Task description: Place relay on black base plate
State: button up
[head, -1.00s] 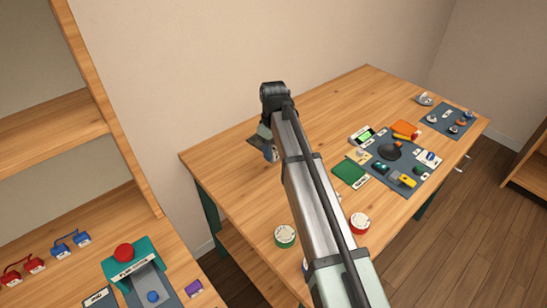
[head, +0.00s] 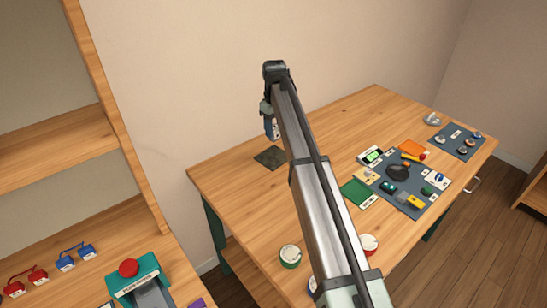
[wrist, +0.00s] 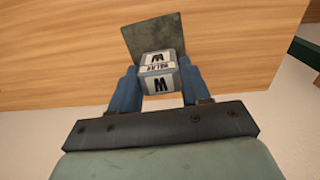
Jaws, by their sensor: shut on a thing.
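The relay (wrist: 157,72) is a small grey-white block with black lettering on its label. My gripper (wrist: 157,88) is shut on it, with one blue finger on each side. The black base plate (wrist: 153,30) is a dark square lying on the table, and the relay overlaps its lower edge in the wrist view. In the head view, my gripper (head: 270,130) hangs above and behind the plate (head: 270,158) near the table's wall side. There the relay is too small and covered to make out clearly.
The wooden table (head: 325,125) is clear around the plate. To the right lie a green square (head: 356,192), a dark mat (head: 425,200) with several small parts, and a second mat (head: 455,146). A green-rimmed round tin (head: 290,254) stands near the front edge. The wall is close behind.

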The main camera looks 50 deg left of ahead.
jog(key=w+a, duration=0.1)
jog(key=a, duration=0.1)
send_over(273, 156)
jog(key=shift+m, duration=0.4)
jog(key=shift+d+f, duration=0.1)
jog(key=shift+f, duration=4.7)
jog(key=shift+f, duration=0.2)
jog(key=o, duration=1.1)
notch_tip(273, 156, up, 12)
jog(key=shift+r, duration=0.2)
